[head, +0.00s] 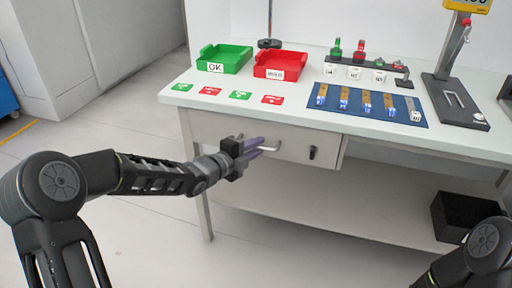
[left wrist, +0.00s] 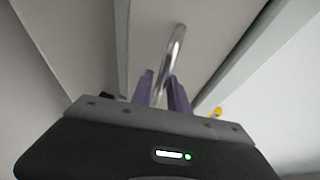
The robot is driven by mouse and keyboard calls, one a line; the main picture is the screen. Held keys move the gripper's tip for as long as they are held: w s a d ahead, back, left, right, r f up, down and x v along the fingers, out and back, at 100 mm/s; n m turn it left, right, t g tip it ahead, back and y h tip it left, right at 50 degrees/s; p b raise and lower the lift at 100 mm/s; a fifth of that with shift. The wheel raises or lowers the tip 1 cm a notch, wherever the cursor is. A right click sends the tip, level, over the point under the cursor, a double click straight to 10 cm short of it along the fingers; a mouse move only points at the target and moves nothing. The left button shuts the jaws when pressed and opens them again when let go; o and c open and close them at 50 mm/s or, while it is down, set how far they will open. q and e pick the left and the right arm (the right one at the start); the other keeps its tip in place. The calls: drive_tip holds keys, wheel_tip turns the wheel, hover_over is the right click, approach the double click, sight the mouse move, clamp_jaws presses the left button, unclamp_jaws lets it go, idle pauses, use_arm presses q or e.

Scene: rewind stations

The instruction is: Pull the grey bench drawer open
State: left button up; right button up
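The bench drawer (head: 217,127) is a pale grey front under the left part of the white bench top. Its bar handle (head: 272,147) is metallic and faces me. I cannot tell whether the drawer stands slightly out. My left gripper (head: 261,145) is at the left end of the handle, with its purple fingers pointing at it. In the left wrist view the handle (left wrist: 177,45) runs between the two close-set fingers (left wrist: 161,80), which look shut on it. The fingers hide part of the handle. My right gripper is not in view; only part of my right arm shows.
A black knob-like part (head: 312,153) sits right of the handle. On the bench top (head: 330,120) are a green tray (head: 224,58), a red tray (head: 281,65), a blue mat (head: 400,118) and a dark stand (head: 456,100). A black bin (head: 450,220) is on the lower shelf (head: 330,205).

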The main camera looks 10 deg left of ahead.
use_arm(q)
clamp_jaws()
idle(1.1)
